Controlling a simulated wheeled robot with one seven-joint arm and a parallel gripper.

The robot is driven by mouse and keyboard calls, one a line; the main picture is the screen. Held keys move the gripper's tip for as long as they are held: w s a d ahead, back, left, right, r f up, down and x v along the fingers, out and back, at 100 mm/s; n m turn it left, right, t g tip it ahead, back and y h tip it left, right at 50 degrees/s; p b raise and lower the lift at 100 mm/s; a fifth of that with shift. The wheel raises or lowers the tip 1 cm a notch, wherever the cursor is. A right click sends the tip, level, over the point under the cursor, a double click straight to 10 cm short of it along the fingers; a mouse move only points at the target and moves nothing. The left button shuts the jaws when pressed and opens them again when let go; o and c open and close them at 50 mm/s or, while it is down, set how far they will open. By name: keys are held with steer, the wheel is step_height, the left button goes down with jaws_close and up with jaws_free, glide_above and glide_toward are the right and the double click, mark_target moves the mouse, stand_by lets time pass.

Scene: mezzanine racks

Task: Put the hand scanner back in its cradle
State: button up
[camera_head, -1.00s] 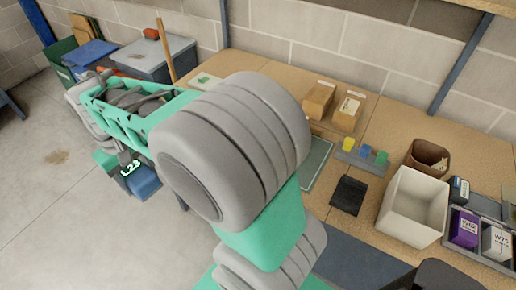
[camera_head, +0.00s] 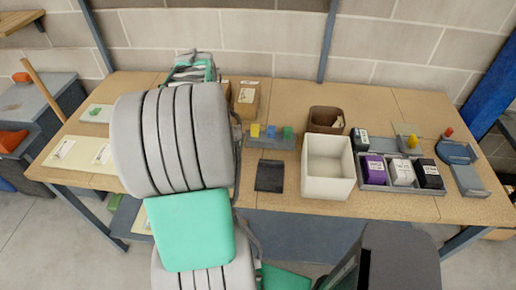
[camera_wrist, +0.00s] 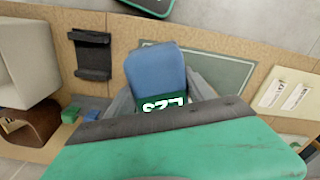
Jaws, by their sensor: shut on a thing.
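The hand scanner (camera_wrist: 156,72) shows in the wrist view as a blue block with a dark green part marked L23. My gripper (camera_wrist: 162,96) is shut on it, a grey finger on either side, and holds it over the workbench. In the head view my own arm hides the gripper and the scanner. A black holder with raised ends, seemingly the cradle, lies on the bench (camera_head: 270,176). In the wrist view this cradle (camera_wrist: 91,55) is empty and left of the scanner, apart from it.
A white open bin (camera_head: 328,168) stands right of the cradle, with a brown bin (camera_head: 326,120) behind. A grey tray (camera_head: 400,186) holds labelled boxes further right. A rack with coloured blocks (camera_head: 270,138) sits behind the cradle. Cartons (camera_head: 247,99) stand near the wall.

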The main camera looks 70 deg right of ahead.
steer(key=s+d+f+m, duration=0.1)
steer(key=s+d+m, duration=0.15)
steer(key=s, duration=0.55)
steer(key=s+d+f+m, duration=0.1)
steer(key=s+d+m, duration=0.15)
steer(key=s, duration=0.55)
steer(key=shift+n, duration=0.3)
steer(key=f+b, duration=0.1)
steer(key=f, duration=0.1)
steer(key=f+b, duration=0.1)
steer(key=b, duration=0.1)
steer(key=f+b, duration=0.1)
steer(key=f, duration=0.1)
steer(key=shift+s+d+f, duration=0.25)
steer(key=shift+d+f, duration=0.1)
steer(key=shift+d, duration=0.05)
steer(key=shift+a+f, duration=0.15)
steer(key=shift+f+b, duration=0.15)
steer(key=shift+b, duration=0.2)
steer(key=shift+f+b, duration=0.65)
steer(key=shift+f, duration=0.4)
steer(key=o, duration=1.8)
steer(key=shift+c, duration=0.2)
